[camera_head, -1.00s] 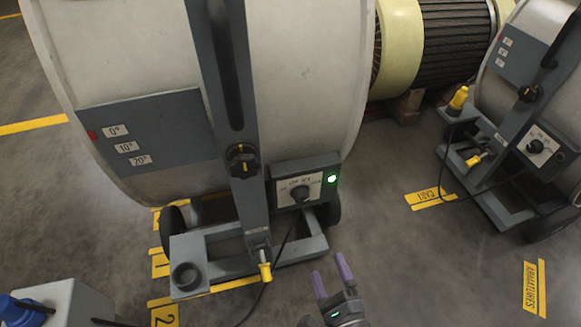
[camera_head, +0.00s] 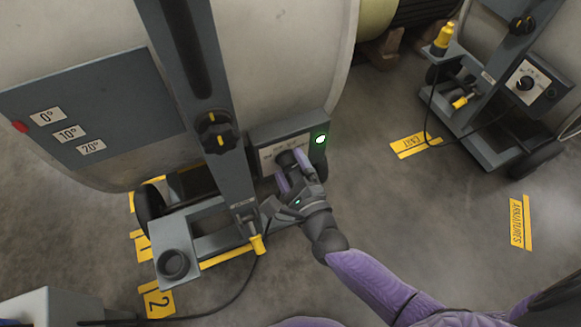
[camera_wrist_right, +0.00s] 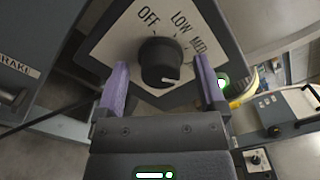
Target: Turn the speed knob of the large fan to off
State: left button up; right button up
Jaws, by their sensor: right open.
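The large fan (camera_head: 90,40) is a big pale drum on a grey wheeled frame. Its control box (camera_head: 295,138) has a lit green lamp (camera_head: 320,140). The black speed knob (camera_head: 287,158) is partly covered by my right gripper (camera_head: 292,170) in the head view. In the wrist view the knob (camera_wrist_right: 160,62) sits on a white dial (camera_wrist_right: 122,45) reading OFF, LOW and MED. A pale mark on the knob's face is toward its lower right. My right gripper (camera_wrist_right: 161,66) is open, its purple fingers on either side of the knob; contact is unclear. My left gripper is out of view.
A black tilt knob (camera_head: 216,132) is on the upright bar, left of the box. A yellow-handled lever (camera_head: 257,244) and dark cable are below. A second fan's control box (camera_head: 540,85) is at right. Open floor lies between the fans.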

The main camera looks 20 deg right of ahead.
grip_shut()
dwell(0.3)
